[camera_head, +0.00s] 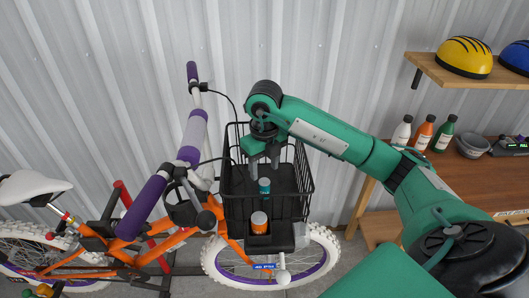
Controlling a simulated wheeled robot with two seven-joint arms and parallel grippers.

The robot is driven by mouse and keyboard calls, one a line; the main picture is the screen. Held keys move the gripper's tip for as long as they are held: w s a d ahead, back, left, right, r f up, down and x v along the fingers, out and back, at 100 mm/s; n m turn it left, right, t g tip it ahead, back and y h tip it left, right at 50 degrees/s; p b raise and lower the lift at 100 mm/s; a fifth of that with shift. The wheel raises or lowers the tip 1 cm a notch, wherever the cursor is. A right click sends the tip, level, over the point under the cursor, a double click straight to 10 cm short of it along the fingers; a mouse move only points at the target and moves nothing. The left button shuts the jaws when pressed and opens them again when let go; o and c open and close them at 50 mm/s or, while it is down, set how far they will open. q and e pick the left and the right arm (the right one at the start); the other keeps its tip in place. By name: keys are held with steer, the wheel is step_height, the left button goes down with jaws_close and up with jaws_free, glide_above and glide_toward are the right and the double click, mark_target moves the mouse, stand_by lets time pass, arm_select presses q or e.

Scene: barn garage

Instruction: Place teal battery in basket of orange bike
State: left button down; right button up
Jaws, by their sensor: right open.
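The orange bike (178,237) stands at the left with its black wire basket (296,165) at the front. The teal battery (264,187) is upright inside the basket, toward its middle. My right gripper (263,163) reaches into the basket from above, pointing down. Its fingers are open, just above the teal battery's top; whether they touch it I cannot tell. My left gripper is not in view.
A wooden bench (465,184) at the right holds several bottles, a grey bowl (472,146) and a device. A shelf (485,76) above carries helmets. Corrugated wall stands behind.

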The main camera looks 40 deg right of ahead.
mark_target(265, 181)
step_height(265, 181, up, 7)
steer(key=shift+f+b, duration=0.15)
steer(key=shift+b, duration=0.25)
stand_by(0.6)
